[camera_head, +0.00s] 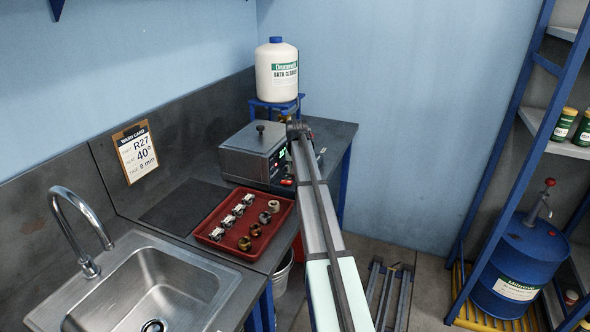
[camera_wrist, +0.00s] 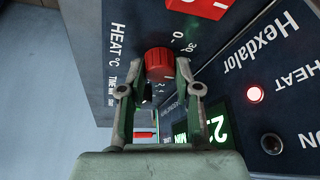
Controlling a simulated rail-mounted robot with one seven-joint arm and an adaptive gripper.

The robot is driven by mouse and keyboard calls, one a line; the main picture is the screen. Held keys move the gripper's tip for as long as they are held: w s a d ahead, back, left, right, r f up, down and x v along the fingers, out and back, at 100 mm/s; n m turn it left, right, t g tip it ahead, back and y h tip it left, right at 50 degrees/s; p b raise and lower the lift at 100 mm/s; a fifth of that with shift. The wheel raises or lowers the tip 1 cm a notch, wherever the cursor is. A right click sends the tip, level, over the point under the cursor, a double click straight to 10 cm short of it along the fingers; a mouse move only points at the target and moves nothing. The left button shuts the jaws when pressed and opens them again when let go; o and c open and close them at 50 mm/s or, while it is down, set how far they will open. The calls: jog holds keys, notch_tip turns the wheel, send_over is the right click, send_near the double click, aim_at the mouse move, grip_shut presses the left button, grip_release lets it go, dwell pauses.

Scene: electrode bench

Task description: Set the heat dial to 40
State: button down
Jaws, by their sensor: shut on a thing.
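The heat dial (camera_wrist: 158,62) is a round red knob on the dark front panel of the bath unit (camera_head: 252,148). In the wrist view, my gripper (camera_wrist: 159,80) is shut on this dial, one finger on each side. The printed marks 0 and 30 show beside the dial, and "HEAT °C" stands to its left. The fingers hide part of the scale, and I cannot read the dial's setting. A green-lit display (camera_wrist: 205,128) is partly covered by a finger. In the head view, my arm covers much of the panel.
A wash card (camera_head: 136,152) on the backsplash reads R27, 40° and 6 min. A red tray (camera_head: 222,249) of small parts sits beside the sink (camera_head: 150,290). A white bottle (camera_head: 277,70) stands behind the unit. A red lamp (camera_wrist: 255,95) glows on the panel.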

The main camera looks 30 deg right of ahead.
dwell(0.3)
jog(key=c, duration=0.8)
grip_release()
jog(key=shift+f, duration=0.1)
jog(key=v, duration=1.2)
